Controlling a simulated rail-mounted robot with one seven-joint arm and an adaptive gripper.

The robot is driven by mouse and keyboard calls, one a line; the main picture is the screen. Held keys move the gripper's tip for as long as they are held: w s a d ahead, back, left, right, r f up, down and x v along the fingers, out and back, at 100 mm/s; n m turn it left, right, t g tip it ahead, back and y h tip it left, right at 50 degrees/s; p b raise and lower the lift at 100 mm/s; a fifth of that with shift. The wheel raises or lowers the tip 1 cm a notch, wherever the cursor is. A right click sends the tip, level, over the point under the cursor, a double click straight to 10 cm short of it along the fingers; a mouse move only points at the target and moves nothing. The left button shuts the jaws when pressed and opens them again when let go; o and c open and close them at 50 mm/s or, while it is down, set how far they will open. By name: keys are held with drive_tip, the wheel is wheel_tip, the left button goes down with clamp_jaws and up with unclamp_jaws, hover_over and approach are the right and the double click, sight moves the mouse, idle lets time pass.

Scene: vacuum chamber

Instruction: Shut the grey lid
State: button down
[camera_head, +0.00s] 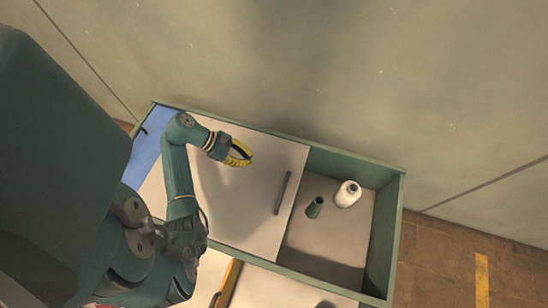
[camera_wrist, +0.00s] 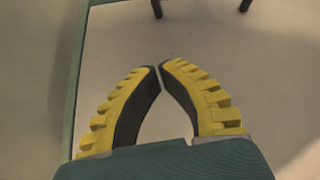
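A pale grey lid (camera_head: 245,200), which I take to be the grey lid, lies flat over the middle of a green-framed box. A dark bar handle (camera_head: 281,193) stands near its right edge. To its right, the compartment (camera_head: 325,255) is uncovered. My gripper (camera_head: 240,152), with yellow-backed fingers, is over the far part of the lid, left of and beyond the handle. In the wrist view its fingertips (camera_wrist: 159,66) nearly meet, with nothing between them. The lid's surface (camera_wrist: 220,50) and two dark handle posts (camera_wrist: 157,8) show there. My arm hides part of the lid's left side.
A white bottle (camera_head: 348,193) and a small dark green container (camera_head: 315,207) stand in the uncovered compartment. A blue panel (camera_head: 146,150) is at the far left. A yellow bar (camera_head: 230,278) lies at the near side. A wall (camera_head: 440,90) rises behind the box.

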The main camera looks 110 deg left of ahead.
sight(280, 174)
drive_tip(key=b+x, duration=0.5)
drive_tip(key=x, duration=0.5)
drive_tip(key=shift+w+f, duration=0.1)
drive_tip(key=shift+f, duration=0.25)
drive_tip(key=w, duration=0.2)
drive_tip(key=w+a+b, duration=0.1)
drive_tip(key=shift+w+r, duration=0.15)
drive_tip(key=shift+r, duration=0.15)
drive_tip(key=shift+w+a+r, duration=0.1)
drive_tip(key=shift+w+r, duration=0.05)
